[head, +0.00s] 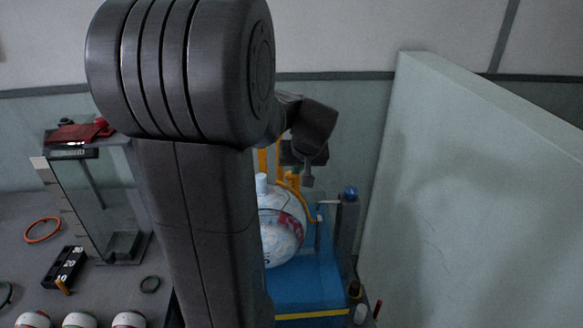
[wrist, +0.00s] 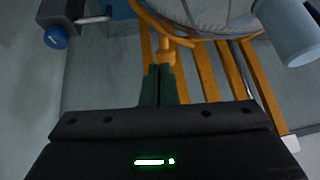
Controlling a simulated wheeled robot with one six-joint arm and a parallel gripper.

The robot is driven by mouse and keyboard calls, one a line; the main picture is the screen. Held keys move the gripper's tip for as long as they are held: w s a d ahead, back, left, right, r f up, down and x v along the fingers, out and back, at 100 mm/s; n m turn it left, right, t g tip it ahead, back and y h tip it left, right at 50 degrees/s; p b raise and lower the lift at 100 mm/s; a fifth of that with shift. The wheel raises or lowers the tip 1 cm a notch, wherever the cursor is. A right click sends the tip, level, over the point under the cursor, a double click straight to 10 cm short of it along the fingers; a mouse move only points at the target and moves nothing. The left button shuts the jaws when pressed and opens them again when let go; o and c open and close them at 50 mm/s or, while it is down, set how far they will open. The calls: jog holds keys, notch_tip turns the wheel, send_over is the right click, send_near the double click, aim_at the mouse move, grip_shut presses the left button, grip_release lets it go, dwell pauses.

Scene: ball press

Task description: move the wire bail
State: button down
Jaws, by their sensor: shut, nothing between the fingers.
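The wire bail looks to be the orange curved bar (head: 296,187) beside a pale, marked ball (head: 283,232) on the blue press base (head: 300,290). In the wrist view the orange bar (wrist: 200,36) curves along the ball's edge (wrist: 205,14), with a short orange tab (wrist: 166,52) pointing at my fingers.
A post with a blue knob (head: 350,192) stands right of the ball; the blue knob (wrist: 56,38) also shows in the wrist view. A large pale panel (head: 480,190) blocks the right. A glass case (head: 100,200) and an orange ring (head: 42,230) are on the left.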

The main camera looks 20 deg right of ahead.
aim_at(293, 178)
jog(key=shift+x, duration=1.25)
jog(key=shift+w+a+r+p, duration=0.15)
jog(key=shift+w+a+p, duration=0.05)
jog(key=shift+p, duration=0.2)
jog(key=shift+w+d+f+g+p, duration=0.1)
jog(key=shift+w+f+g+p, duration=0.1)
jog(key=shift+w+g+p, duration=0.5)
jog(key=f+g+p, duration=0.1)
jog(key=w+f+g+y+p, duration=0.1)
jog(key=p, duration=0.1)
jog(key=shift+w+d, duration=0.2)
jog(key=shift+d, duration=0.05)
jog(key=shift+w+d+f+b, duration=0.1)
jog(key=shift+w+f+b, duration=0.15)
jog(key=shift+f, duration=0.25)
jog(key=shift+w+d+f+b, duration=0.1)
jog(key=shift+w+f+b, duration=0.15)
jog(key=shift+f, duration=0.25)
jog(key=shift+r, duration=0.1)
jog(key=shift+r, duration=0.1)
jog(key=shift+r+p, duration=0.3)
jog(key=shift+p, duration=0.1)
jog(key=v, duration=1.3)
jog(key=shift+w+d, duration=0.3)
jog(key=shift+d, duration=0.05)
